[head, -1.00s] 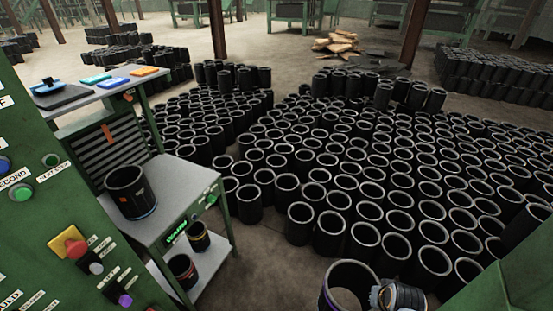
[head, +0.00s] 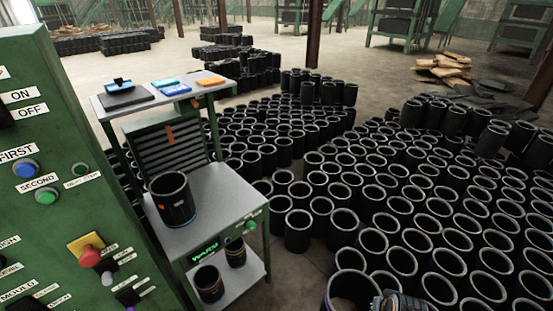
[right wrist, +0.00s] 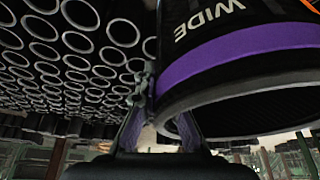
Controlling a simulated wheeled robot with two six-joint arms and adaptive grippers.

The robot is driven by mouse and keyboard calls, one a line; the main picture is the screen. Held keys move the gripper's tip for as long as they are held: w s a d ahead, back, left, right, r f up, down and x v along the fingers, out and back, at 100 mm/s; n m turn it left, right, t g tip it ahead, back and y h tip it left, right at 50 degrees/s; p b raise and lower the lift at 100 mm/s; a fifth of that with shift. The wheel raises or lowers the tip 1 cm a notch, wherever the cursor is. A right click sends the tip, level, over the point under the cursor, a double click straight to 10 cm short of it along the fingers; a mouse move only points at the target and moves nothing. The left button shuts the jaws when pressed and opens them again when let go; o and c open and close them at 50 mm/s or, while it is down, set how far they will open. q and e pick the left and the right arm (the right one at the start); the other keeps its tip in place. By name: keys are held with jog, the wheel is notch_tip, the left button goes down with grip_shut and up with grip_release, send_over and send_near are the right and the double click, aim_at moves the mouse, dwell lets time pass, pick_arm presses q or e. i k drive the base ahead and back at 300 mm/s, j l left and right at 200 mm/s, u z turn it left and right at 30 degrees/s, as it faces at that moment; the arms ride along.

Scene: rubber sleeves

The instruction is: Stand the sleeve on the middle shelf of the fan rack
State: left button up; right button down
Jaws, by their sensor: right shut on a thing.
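My right gripper (head: 400,303) is shut on the wall of a black sleeve (head: 352,284), at the bottom edge of the head view, mostly cut off. In the right wrist view the held sleeve (right wrist: 240,55) shows a purple band and the word WIDE, between the gripper's fingers (right wrist: 163,122). The fan rack stands left of centre in the head view, with a grey middle shelf (head: 215,215). A wide black sleeve (head: 172,200) stands upright at that shelf's left side. The shelf's right part is bare. My left gripper is not in view.
The rack's top shelf (head: 131,103) holds coloured flat items. Its bottom shelf (head: 238,281) holds two smaller sleeves (head: 209,284). A green control panel (head: 40,200) with buttons stands close at left. Many black sleeves (head: 400,200) crowd the floor at right.

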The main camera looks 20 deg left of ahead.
aim_at(234, 202)
jog(key=i+l+u, duration=0.1)
jog(key=u, duration=0.3)
jog(key=i+l+u, duration=0.15)
jog(key=u, duration=0.25)
jog(key=i+l+u, duration=0.1)
jog(key=l+u, duration=0.15)
jog(key=u, duration=0.15)
jog(key=l+u, duration=0.2)
jog(key=u, duration=0.25)
jog(key=l+u, duration=0.25)
jog(key=u, duration=0.15)
jog(key=i+l, duration=0.05)
